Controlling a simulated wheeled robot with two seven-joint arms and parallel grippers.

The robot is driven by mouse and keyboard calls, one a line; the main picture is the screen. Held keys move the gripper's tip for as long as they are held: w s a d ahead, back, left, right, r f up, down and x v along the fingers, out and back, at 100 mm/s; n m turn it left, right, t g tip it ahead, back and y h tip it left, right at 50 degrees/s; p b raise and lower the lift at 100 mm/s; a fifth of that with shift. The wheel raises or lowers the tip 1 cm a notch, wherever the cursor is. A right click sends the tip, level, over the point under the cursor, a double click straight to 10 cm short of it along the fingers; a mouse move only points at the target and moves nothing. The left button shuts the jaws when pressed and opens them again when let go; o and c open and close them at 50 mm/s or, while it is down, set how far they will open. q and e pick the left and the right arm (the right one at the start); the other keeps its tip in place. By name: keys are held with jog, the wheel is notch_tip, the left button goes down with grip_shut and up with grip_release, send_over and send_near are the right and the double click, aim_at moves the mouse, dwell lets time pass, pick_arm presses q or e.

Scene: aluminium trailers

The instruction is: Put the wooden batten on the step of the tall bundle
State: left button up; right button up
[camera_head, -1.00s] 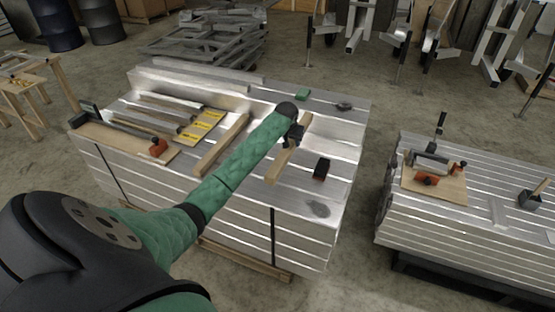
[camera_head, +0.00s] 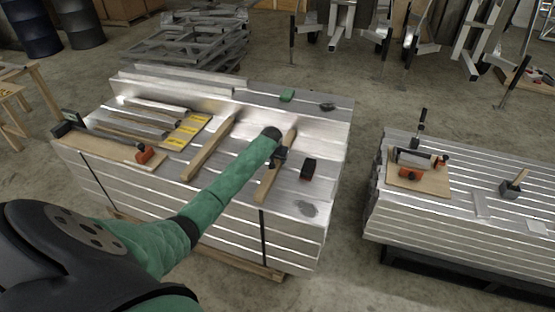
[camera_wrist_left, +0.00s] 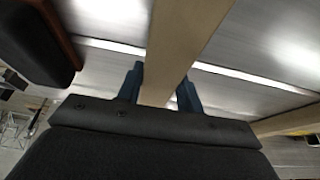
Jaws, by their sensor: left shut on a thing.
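The wooden batten (camera_head: 267,183) is a pale, straight bar over the top of the tall bundle (camera_head: 190,205), a broad strapped stack of aluminium lengths with a raised ledge (camera_head: 175,88) along its back. My left gripper (camera_head: 279,156) is shut on the batten near its middle. In the left wrist view the batten (camera_wrist_left: 186,38) runs between the blue fingers of the gripper (camera_wrist_left: 161,90). I cannot tell whether the batten touches the metal below. A second batten (camera_head: 208,148) lies to its left. My right gripper is not in view.
A black and orange block (camera_head: 308,168) lies close right of the batten. A green block (camera_head: 287,95) lies farther back. Yellow-labelled bars (camera_head: 187,130) and a board with a clamp (camera_head: 110,148) lie at left. A lower bundle (camera_head: 455,210) stands right, across a floor gap.

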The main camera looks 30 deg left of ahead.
pick_arm(q)
jog(key=o, duration=1.2)
jog(key=shift+o, duration=0.2)
jog(key=shift+r, duration=0.1)
jog(key=shift+s+r, duration=0.15)
jog(key=shift+r, duration=0.15)
jog(key=b+v, duration=0.1)
jog(key=v, duration=1)
jog(key=shift+b, duration=0.35)
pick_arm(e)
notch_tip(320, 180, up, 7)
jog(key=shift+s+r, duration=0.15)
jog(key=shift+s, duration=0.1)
pick_arm(q)
jog(key=shift+s+d+r, duration=0.1)
jog(key=shift+s, duration=0.05)
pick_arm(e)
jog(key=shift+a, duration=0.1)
